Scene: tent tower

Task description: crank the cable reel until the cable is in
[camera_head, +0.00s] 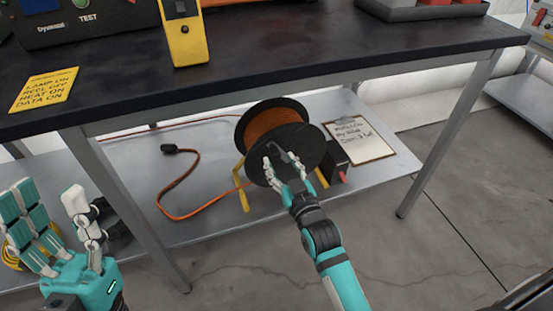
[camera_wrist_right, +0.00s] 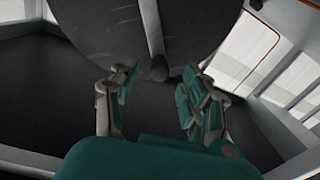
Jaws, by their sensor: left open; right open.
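The cable reel (camera_head: 313,149), a black-flanged drum wound with orange cable, stands in a yellow frame on the lower shelf. The loose orange cable (camera_head: 184,181) runs out to the left across the shelf and ends in a black plug (camera_head: 170,149). My right gripper (camera_head: 282,168) is open in front of the reel's near flange. In the right wrist view, the dark crank knob (camera_wrist_right: 159,70) lies between its spread fingers, which appear apart from it. My left gripper (camera_head: 62,215) is open and empty at the lower left, away from the reel.
A clipboard (camera_head: 372,143) and a black box with a red part (camera_head: 334,166) lie right of the reel. The dark tabletop (camera_head: 290,40) hangs over the shelf, with a yellow device (camera_head: 184,38) on it. Table legs (camera_head: 440,135) flank the shelf.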

